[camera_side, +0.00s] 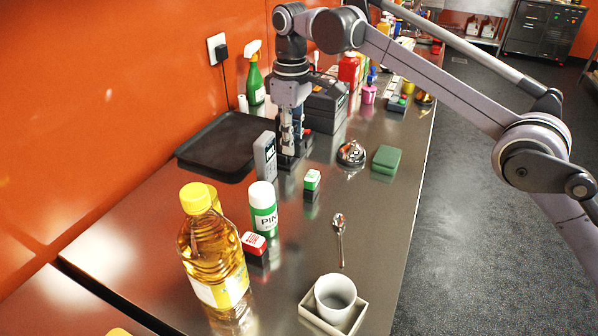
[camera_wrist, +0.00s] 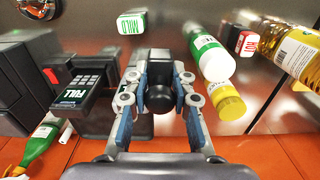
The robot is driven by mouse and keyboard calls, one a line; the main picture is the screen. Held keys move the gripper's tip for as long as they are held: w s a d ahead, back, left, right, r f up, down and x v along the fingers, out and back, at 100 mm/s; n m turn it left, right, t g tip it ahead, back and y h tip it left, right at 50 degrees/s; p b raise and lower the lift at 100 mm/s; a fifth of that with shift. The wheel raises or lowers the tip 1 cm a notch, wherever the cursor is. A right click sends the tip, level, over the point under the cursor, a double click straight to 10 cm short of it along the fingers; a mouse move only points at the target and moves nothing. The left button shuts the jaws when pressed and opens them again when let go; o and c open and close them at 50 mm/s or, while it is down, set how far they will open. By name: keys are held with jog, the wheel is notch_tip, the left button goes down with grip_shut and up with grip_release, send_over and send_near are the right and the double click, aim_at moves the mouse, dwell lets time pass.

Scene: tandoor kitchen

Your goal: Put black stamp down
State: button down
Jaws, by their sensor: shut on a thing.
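The black stamp (camera_wrist: 153,62) is between the fingers of my gripper (camera_wrist: 158,88) in the wrist view, with its round dark knob toward the camera. In the side view my gripper (camera_side: 288,146) points straight down and is shut on the stamp. The stamp's dark body (camera_side: 286,162) shows low under the fingers, close to the counter. I cannot tell whether its base touches the counter. The fingers hide part of it.
A grey upright device (camera_side: 265,158) stands close left of my gripper, and a black tray (camera_side: 225,148) lies behind it. A green-topped block (camera_side: 312,180), a bell (camera_side: 351,154) and a green box (camera_side: 386,159) stand to the right. Bottles (camera_side: 213,250) stand in front. Bare counter (camera_side: 365,215) lies front right.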

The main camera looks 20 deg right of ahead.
jog(key=shift+a+f, duration=0.15)
jog(key=shift+f, duration=3.65)
jog(key=shift+a+f, duration=0.1)
jog(key=shift+f, duration=3.7)
jog(key=shift+f, duration=0.1)
jog(key=c, duration=1.1)
grip_release()
jog(key=shift+c, duration=0.2)
